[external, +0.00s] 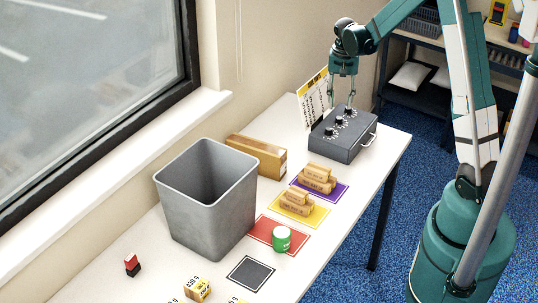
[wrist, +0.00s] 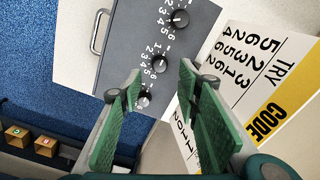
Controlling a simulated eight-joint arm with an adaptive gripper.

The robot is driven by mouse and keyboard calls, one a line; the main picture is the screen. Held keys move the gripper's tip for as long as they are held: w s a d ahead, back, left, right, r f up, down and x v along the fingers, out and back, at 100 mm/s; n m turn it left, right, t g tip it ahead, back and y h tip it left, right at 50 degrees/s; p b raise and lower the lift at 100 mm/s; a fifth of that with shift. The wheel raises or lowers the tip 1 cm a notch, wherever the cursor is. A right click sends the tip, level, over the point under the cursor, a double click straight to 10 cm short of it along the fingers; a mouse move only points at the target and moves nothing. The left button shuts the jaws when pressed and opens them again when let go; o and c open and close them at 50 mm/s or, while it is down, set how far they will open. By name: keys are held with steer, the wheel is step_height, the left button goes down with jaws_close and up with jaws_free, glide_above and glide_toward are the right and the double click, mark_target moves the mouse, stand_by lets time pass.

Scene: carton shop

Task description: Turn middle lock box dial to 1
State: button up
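The dark grey lock box (external: 343,148) sits at the far end of the table with a row of three black dials on top. In the wrist view, the middle dial (wrist: 159,64) shows between my fingertips, with white numbers beside it. The other dials are the upper one (wrist: 180,18) and the lower one (wrist: 142,98). My gripper (external: 342,99) points down above the box; it also shows in the wrist view (wrist: 158,72). Its green-padded fingers are open, with nothing held. I cannot tell exactly where the middle dial's pointer sits.
A code sign (external: 313,98) stands behind the box. A grey bin (external: 207,205), a long carton (external: 258,158) and small cartons on purple (external: 334,190) and yellow (external: 313,218) mats stand nearer. A green-and-white can (external: 281,239) is on the red mat. The box's handle (external: 371,138) sticks out right.

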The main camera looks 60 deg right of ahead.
mark_target(339, 118)
steer(key=shift+f, duration=3.45)
steer(key=shift+c, duration=0.3)
steer(key=c, duration=0.8)
